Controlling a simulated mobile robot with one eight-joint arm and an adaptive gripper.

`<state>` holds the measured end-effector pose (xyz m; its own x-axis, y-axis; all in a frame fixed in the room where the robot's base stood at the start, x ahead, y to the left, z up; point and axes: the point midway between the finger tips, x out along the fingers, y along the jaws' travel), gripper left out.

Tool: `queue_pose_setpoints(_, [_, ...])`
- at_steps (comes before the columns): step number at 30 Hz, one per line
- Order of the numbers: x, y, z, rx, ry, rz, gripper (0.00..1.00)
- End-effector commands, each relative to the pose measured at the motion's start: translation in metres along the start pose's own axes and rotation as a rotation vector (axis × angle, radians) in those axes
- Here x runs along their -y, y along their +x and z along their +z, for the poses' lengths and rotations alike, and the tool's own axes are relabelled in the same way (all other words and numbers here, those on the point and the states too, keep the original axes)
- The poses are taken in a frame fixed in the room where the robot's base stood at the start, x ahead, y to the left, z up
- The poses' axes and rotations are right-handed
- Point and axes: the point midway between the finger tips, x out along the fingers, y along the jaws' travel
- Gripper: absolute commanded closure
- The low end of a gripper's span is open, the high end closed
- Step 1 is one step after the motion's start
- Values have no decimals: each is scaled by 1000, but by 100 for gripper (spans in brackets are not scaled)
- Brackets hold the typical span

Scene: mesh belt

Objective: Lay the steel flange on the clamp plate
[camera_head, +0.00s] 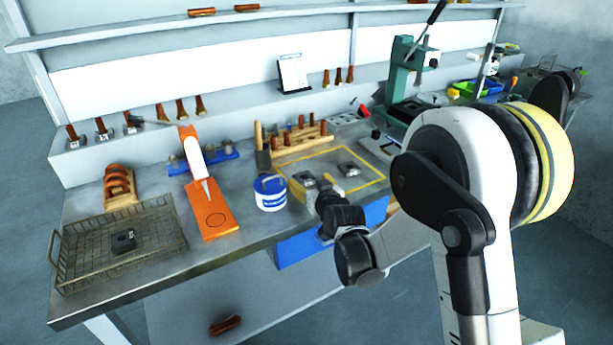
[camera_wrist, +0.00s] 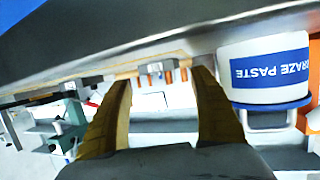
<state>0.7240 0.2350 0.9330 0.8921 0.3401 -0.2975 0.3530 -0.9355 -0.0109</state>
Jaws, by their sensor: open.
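My gripper (camera_head: 318,186) is over the front of the bench, just right of the paste tub. In the wrist view its two tan fingers stand wide apart with nothing between them (camera_wrist: 160,85). A small grey metal piece (camera_head: 348,168) lies inside the yellow outline behind the gripper. A dark square block with a raised middle (camera_head: 123,241) lies in the wire basket; I cannot tell which of these is the steel flange. An orange plate with a circle marked on it (camera_head: 213,219) lies left of the tub, under a white-and-orange pointed arm; it may be the clamp plate.
The white-and-blue braze paste tub (camera_head: 270,193) stands close to my gripper, and also shows in the wrist view (camera_wrist: 265,65). The wire basket (camera_head: 78,281) is at the left end. A wooden rack (camera_head: 290,146) and green press (camera_head: 401,75) stand behind.

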Motion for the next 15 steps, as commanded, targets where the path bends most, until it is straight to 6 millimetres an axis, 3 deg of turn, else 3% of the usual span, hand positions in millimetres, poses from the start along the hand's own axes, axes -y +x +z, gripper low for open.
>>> queue_pose_setpoints(6, [0, -51, -3, 0, 0, 0, 28])
queue_pose_setpoints(15, [0, -80, -1, 0, 0, 0, 28])
